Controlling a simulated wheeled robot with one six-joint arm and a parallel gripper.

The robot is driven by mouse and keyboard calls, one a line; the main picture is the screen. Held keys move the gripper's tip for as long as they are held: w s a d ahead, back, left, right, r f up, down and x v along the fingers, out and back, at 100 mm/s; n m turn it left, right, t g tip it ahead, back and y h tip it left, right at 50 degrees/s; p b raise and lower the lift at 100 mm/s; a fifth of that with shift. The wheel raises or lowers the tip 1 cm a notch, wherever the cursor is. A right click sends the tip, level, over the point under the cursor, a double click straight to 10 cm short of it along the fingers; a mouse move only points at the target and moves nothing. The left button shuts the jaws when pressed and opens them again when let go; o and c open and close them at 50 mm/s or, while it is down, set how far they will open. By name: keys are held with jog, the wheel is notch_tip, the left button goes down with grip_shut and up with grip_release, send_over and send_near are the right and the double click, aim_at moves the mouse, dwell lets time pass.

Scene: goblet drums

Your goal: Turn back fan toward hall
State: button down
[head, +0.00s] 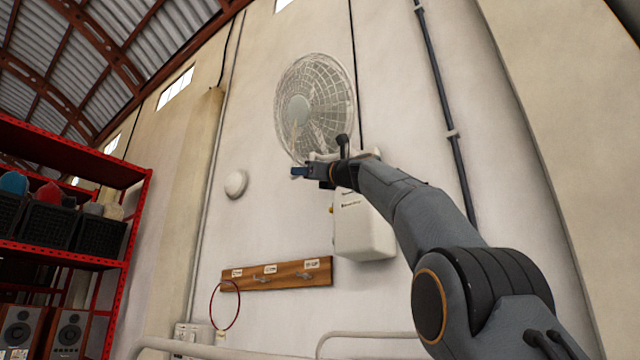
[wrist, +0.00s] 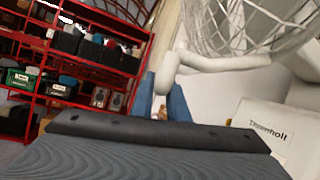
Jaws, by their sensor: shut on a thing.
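The fan (head: 316,108) is mounted high on the pale wall, with a round wire cage and a pale hub. Its cage also shows at the top right of the wrist view (wrist: 235,25). A white bar (wrist: 205,62) below the cage ends in a rounded white grip (wrist: 163,74). My gripper (head: 299,172) is just under the cage's lower edge. In the wrist view its blue fingers (wrist: 162,97) stand on either side of the white grip and are shut on it. The fingers hide part of the grip.
A white wall box (head: 362,225) hangs close below my gripper. A wooden hook rail (head: 277,274) with a red hoop (head: 225,305) is lower on the wall. A red shelf rack (head: 128,240) with bins stands at the left. A dark pipe (head: 445,110) runs down the wall right of the fan.

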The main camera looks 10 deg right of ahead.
jog(key=shift+s+d+f+y, duration=0.1)
jog(key=shift+s+d+y, duration=0.2)
jog(key=shift+d, duration=0.15)
jog(key=shift+s+d+f+n+g+y+p, duration=0.1)
jog(key=shift+s+d+n+g+y+p, duration=0.15)
jog(key=shift+s+d+n+g+y, duration=0.55)
jog(key=shift+s+d+n+g+y+p, duration=0.3)
jog(key=shift+s+n+g+y, duration=0.3)
jog(key=shift+g+y, duration=0.4)
jog(key=shift+d, duration=0.1)
jog(key=c, duration=1.7)
grip_release()
jog(key=shift+s, duration=0.1)
jog(key=b+v, duration=0.4)
jog(key=v, duration=0.3)
jog(key=shift+s+d, duration=0.25)
jog(key=shift+d, duration=0.05)
